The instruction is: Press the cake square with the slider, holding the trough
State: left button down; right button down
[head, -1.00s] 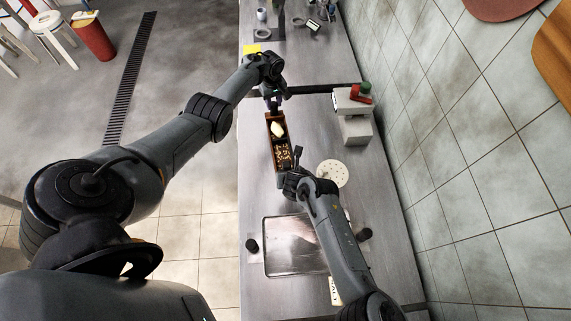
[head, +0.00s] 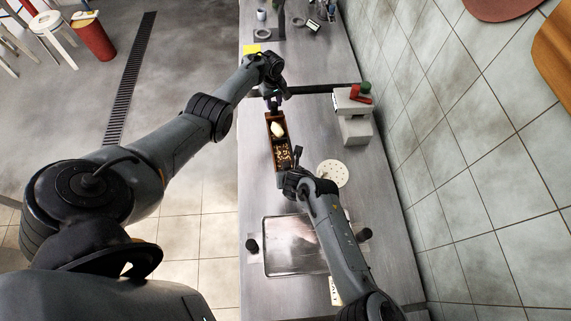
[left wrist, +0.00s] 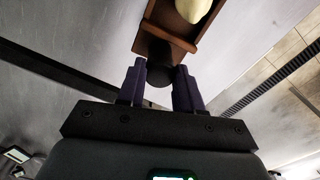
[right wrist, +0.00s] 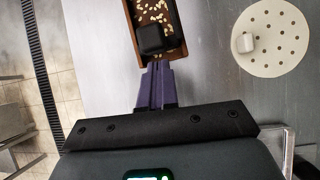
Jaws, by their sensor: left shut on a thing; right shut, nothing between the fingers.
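The brown trough (head: 268,138) lies lengthwise on the steel counter. A cream, rounded piece (head: 278,130) sits in its far part, and pale nut-like bits (head: 283,156) lie in its near part. My left gripper (left wrist: 160,82) is shut on a dark knob (left wrist: 158,55) at the trough's far end. My right gripper (right wrist: 158,68) is shut and empty at the trough's near end. A black block (right wrist: 150,39), perhaps the slider's, shows just beyond its fingertips over the bits. Whether they touch is unclear. I cannot make out the cake clearly.
A round perforated white disc (head: 332,174) lies right of the trough, with a small white cube (right wrist: 243,42) on it. A metal tray (head: 290,255) lies nearer. A grey stand (head: 355,127) with red and green items is at the right, by the tiled wall.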

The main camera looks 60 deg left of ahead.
jog(key=shift+d, duration=0.15)
jog(key=shift+s+d, duration=0.25)
jog(key=shift+d, duration=0.15)
notch_tip(320, 180, up, 7)
dwell(0.8)
pick_arm(q)
jog(key=c, duration=0.7)
grip_release()
jog(key=shift+o, duration=0.2)
